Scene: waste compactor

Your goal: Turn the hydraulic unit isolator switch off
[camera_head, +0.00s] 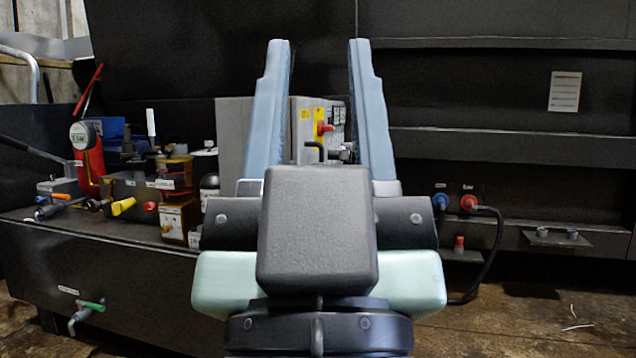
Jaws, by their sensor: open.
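A grey control box (298,168) stands beyond my gripper, partly hidden behind its left finger and palm. A red rotary switch (324,128) on a yellow plate shows on the box's face, between the fingers in the picture. It looks like the isolator, but its label and exact handle position are too small to read. My gripper (320,46) is open and empty, its two blue-grey fingers pointing up and forward.
On the left bench are a red gauge device (86,155), a yellow-handled valve (123,206) and an amber container (176,172). A green-handled tap (92,306) sticks out below. Blue (440,201) and red (468,203) hose couplings with a black hose are at right.

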